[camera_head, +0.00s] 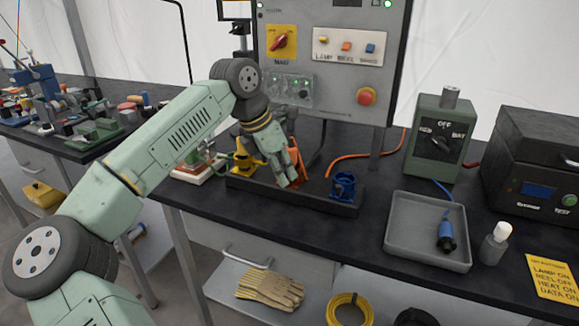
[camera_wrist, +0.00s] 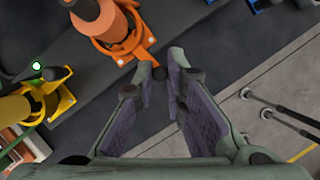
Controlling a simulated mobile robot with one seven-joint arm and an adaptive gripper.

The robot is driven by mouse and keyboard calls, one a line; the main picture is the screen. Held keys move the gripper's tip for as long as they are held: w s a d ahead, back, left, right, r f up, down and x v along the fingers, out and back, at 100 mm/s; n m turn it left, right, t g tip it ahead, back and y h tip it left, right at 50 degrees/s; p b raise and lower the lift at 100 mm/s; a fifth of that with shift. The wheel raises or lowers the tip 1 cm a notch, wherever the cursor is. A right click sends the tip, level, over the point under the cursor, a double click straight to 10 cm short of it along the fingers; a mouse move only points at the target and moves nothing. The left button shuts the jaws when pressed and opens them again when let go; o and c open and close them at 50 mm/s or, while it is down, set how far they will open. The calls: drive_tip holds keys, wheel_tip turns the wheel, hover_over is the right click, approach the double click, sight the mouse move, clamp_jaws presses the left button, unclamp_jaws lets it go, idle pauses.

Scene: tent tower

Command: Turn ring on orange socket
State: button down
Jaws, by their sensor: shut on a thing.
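The orange socket (camera_head: 302,168) stands in the middle of a black strip on the bench, partly hidden by my gripper (camera_head: 290,182). In the wrist view, an orange plug body rises from the orange socket (camera_wrist: 106,24). Its ring has a short orange lever (camera_wrist: 146,60) with a dark knob (camera_wrist: 160,73) at the end. My gripper (camera_wrist: 161,78) also shows there, its fingertips close together around the knob, shut on the ring's lever. The fingers reach in from the lower side of that view. The inner faces of the tips are partly hidden.
A yellow socket (camera_head: 247,157) stands to the left and a blue socket (camera_head: 343,187) to the right on the same strip. A control panel (camera_head: 332,60) rises behind. A grey tray (camera_head: 428,231) with a blue plug (camera_head: 446,232) lies to the right. A green switch box (camera_head: 440,138) stands behind the tray.

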drive_tip(key=shift+w+a+m+g+p, duration=0.25)
drive_tip(key=shift+a+m+p, duration=0.25)
drive_tip(key=shift+m, duration=0.5)
drive_tip(key=c, duration=1.6)
unclamp_jaws()
drive_tip(key=shift+h, duration=0.3)
drive_tip(key=shift+c, duration=0.2)
drive_tip(key=v, duration=1.2)
